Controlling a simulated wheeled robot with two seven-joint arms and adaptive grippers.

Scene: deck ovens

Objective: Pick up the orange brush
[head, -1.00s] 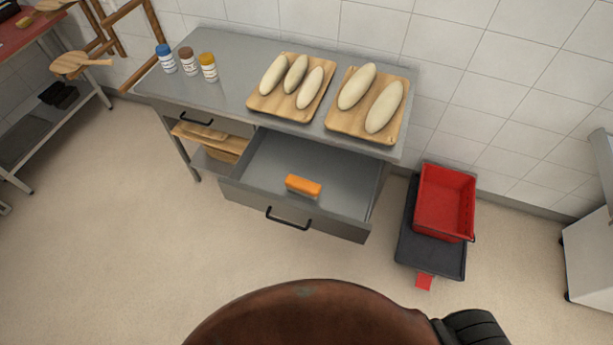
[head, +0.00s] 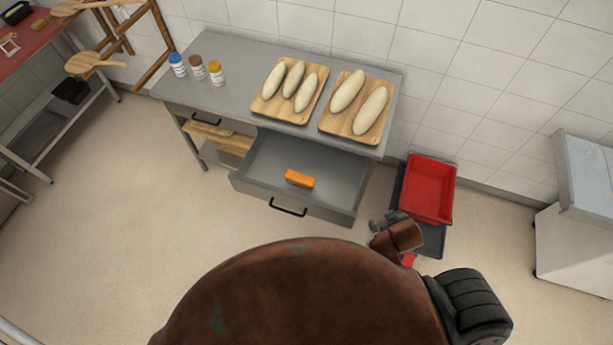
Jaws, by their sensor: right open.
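The orange brush (head: 299,178) lies in the open drawer (head: 343,194) of the grey metal table, near the middle of the drawer floor. Its orange top faces up and its bristles are hard to make out. My right gripper (head: 378,224) shows just right of the drawer's front, apart from the brush and outside the drawer. It is open, with nothing seen between its fingers, and is small and partly hidden by my arm. My left gripper is out of view.
On the metal table (head: 236,87) stand several bottles and two wooden boards (head: 268,107) with dough loaves. A red crate (head: 428,190) sits on a dark dolly right of the table. A shelf rack (head: 60,125) stands at left. The floor before the drawer is clear.

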